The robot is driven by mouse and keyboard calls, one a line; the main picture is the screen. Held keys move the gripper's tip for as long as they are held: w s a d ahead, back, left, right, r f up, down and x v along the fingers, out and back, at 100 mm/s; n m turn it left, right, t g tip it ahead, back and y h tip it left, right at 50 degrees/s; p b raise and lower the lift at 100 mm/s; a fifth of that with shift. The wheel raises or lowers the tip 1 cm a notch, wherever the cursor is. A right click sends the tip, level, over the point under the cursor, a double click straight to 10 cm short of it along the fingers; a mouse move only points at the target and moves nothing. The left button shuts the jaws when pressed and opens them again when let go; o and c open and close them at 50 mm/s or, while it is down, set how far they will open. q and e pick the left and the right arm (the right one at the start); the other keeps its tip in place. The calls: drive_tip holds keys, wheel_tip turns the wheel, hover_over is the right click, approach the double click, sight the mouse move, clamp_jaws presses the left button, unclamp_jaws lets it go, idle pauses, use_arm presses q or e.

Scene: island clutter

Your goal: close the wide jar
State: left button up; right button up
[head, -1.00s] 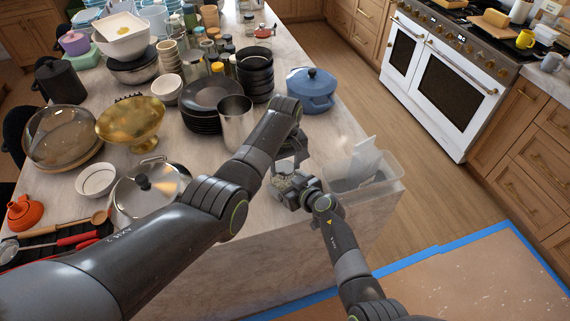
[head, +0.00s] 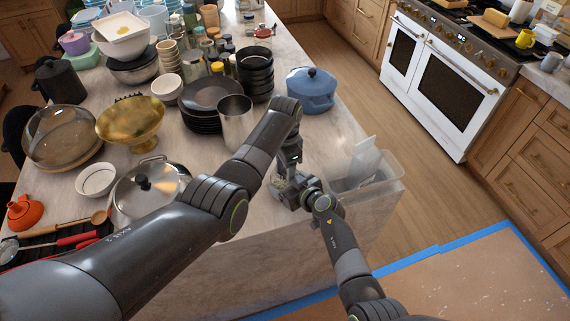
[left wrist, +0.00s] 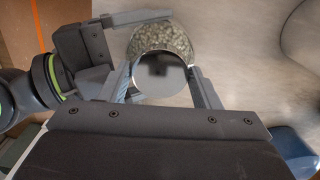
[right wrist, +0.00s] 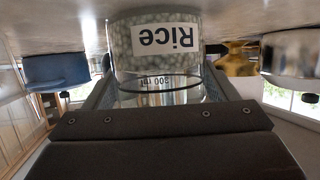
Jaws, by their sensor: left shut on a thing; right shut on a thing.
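The wide jar is clear, partly filled with rice, and labelled "Rice" in the right wrist view (right wrist: 165,38). In the left wrist view (left wrist: 180,38) its rice shows behind a round, shiny grey lid (left wrist: 160,72). My left gripper (left wrist: 163,82) points down, shut on the lid at its two sides, over the jar's mouth. I cannot tell whether the lid is seated or just above. My right gripper (right wrist: 158,88) is shut on the jar's sides, and the jar stands upright on the counter. In the head view my grippers mostly hide jar and lid.
A clear plastic bin (head: 392,190) stands close to the right at the counter's edge. A blue pot (head: 311,92) stands behind. A metal cup (head: 235,122), stacked dark plates (head: 203,122) and a lidded pan (head: 150,185) crowd the left.

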use_arm(q)
drive_tip(key=o, duration=1)
drive_tip(key=shift+o, duration=0.4)
drive_tip(key=shift+d, duration=0.1)
drive_tip(key=shift+s, duration=0.1)
wheel_tip(320, 180, up, 4)
drive_tip(key=shift+d+r, duration=0.1)
drive_tip(key=shift+r, duration=0.25)
drive_tip(key=shift+c, duration=0.2)
